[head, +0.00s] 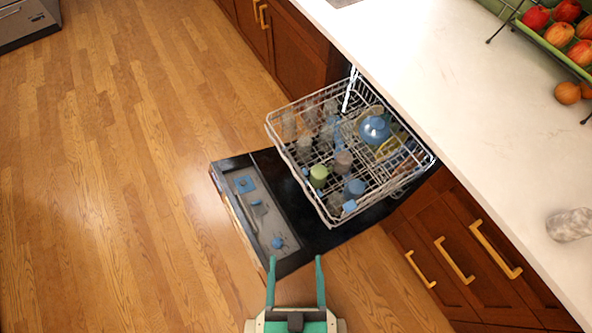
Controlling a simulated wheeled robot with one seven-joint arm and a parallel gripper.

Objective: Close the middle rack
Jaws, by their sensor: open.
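A wire dishwasher rack (293,172) is pulled out from under the counter in the head view, over the lowered dishwasher door (262,222). It holds several cups and glasses, a green cup (318,176), a blue cup (354,188) and a blue bowl (375,130). Whether another rack lies below it I cannot tell. My gripper (295,260) is at the bottom of the view, with its two green fingers apart and nothing between them. In the picture it is just below the door's near corner, apart from the rack.
The white counter (450,100) runs along the right, above brown drawers with yellow handles (455,259). A fruit basket (560,45) and a glass jar (570,225) stand on it. The wooden floor (110,180) to the left is clear.

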